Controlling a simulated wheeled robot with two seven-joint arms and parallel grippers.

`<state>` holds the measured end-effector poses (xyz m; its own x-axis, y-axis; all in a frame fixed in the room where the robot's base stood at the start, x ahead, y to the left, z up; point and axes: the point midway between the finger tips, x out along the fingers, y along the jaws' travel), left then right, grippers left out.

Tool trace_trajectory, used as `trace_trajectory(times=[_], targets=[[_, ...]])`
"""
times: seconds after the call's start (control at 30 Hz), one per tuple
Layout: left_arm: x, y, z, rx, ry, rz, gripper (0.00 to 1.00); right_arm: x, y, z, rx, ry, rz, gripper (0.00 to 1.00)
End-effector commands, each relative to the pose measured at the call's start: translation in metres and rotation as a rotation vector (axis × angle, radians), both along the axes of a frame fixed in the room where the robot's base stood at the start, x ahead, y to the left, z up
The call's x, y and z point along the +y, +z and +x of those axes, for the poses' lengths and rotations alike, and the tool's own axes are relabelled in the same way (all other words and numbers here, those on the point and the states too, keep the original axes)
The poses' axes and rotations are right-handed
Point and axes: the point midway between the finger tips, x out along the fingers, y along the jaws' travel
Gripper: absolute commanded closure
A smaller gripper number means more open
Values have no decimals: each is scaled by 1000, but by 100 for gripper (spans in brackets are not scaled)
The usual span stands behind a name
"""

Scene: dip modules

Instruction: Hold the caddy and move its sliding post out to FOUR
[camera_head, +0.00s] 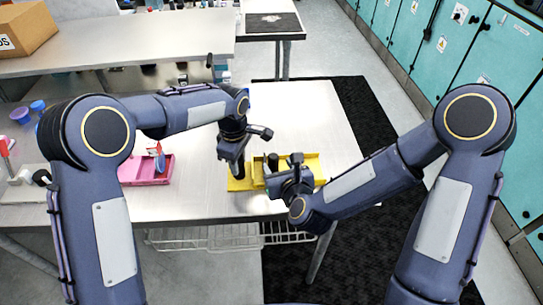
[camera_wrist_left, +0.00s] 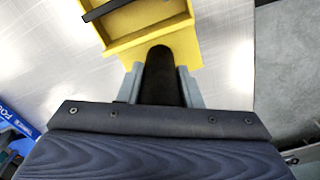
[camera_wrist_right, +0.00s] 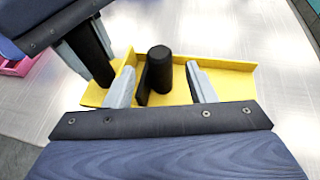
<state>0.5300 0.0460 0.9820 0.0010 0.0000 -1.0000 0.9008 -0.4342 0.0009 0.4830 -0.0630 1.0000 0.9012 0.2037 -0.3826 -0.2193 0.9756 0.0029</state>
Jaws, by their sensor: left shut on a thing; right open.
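The caddy is a yellow open tray (camera_head: 313,163) on the metal table. It also shows in the right wrist view (camera_wrist_right: 235,82). My left gripper (camera_head: 238,172) is shut on a dark upright handle (camera_wrist_left: 160,70) at one end of the caddy. A black round-topped post (camera_wrist_right: 159,68) stands in the caddy with a thin dark plate (camera_wrist_right: 142,85) beside it. My right gripper (camera_wrist_right: 160,88) is open, with a finger on either side of the post and gaps to it. No FOUR marking is readable.
A pink tray (camera_head: 147,170) with items in it lies left of the caddy. Blue cups (camera_head: 30,110) stand farther left. A cardboard box (camera_head: 27,28) sits on the rear bench. The table right of the caddy is clear up to its edge.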

Motion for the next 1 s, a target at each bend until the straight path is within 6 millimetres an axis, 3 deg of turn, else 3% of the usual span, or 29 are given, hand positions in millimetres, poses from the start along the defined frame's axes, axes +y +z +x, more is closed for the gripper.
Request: trace_trajectory(times=[0.1,0.33,0.77,1.0], targets=[[0,0,0,-1,0,0,100,6,-10,23,1,0,0,50],[0,0,0,-1,0,0,100,12,-23,54,1,2,-2,50],[0,0,0,-1,0,0,100,15,-28,64,0,2,-3,50],[0,0,0,-1,0,0,100,14,-27,64,0,2,-3,79]])
